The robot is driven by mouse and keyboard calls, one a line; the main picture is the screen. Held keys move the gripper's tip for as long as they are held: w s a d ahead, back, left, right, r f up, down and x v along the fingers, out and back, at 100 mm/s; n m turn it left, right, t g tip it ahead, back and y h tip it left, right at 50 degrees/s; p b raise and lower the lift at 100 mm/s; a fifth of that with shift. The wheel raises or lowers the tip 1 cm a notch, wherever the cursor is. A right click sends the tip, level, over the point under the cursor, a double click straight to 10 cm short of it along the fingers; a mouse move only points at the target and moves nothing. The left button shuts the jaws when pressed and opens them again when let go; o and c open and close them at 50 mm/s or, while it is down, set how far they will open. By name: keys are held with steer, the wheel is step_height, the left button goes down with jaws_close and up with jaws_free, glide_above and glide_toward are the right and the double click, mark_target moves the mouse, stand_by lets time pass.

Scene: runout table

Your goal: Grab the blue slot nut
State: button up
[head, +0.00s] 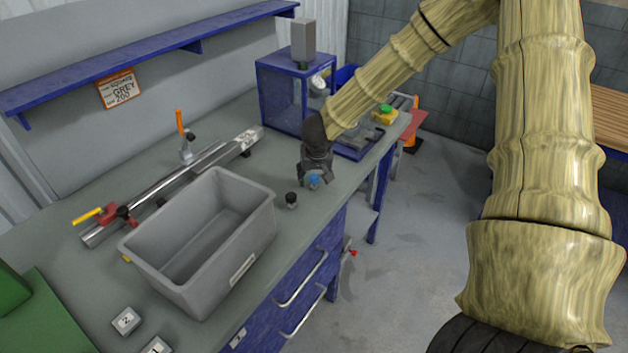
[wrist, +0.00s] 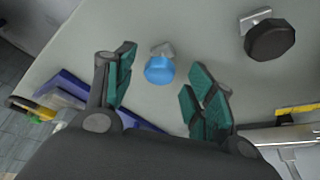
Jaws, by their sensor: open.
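The blue slot nut (wrist: 159,70) has a round blue knob with a small grey metal piece beside it. In the wrist view it lies on the grey table between my fingertips, slightly beyond them. It also shows in the head view (head: 313,181), right under my gripper (head: 316,170), partly hidden by the fingers. In the wrist view my gripper (wrist: 160,88) is open, with a teal-padded finger on each side of the nut and clear space between. I cannot tell whether the fingers touch the table.
A black slot nut (wrist: 269,40) lies close by; it also shows in the head view (head: 291,200). A grey bin (head: 235,262) stands left of it. A metal rail (head: 160,196) runs behind the bin. A blue-framed box (head: 283,95) stands behind my gripper. The table's front edge is near.

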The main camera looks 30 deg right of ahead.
steer(key=shift+x, duration=1.25)
steer(key=c, duration=1.1)
